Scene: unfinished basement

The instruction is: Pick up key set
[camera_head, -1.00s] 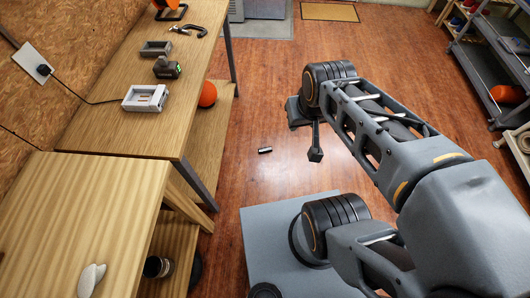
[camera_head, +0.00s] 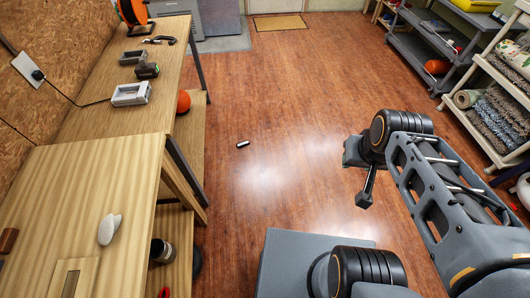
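I cannot make out a clear key set. A small dark hooked item (camera_head: 160,40) lies at the far end of the wooden workbench; it looks like a carabiner or a clip, and I cannot tell if keys hang on it. A small dark cylinder with a light end (camera_head: 243,144) lies on the floor. My gripper (camera_head: 366,188) hangs at the right of the view, well away from the bench and above the floor. Only a dark finger-like part of it shows, and whether it is open or shut is unclear.
The workbench (camera_head: 75,110) at left holds an orange spool (camera_head: 131,12), grey trays, a black device (camera_head: 147,70) and a pale stone-like item (camera_head: 109,229) on the nearer table. Shelves (camera_head: 420,50) stand at right. The floor between is mostly clear.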

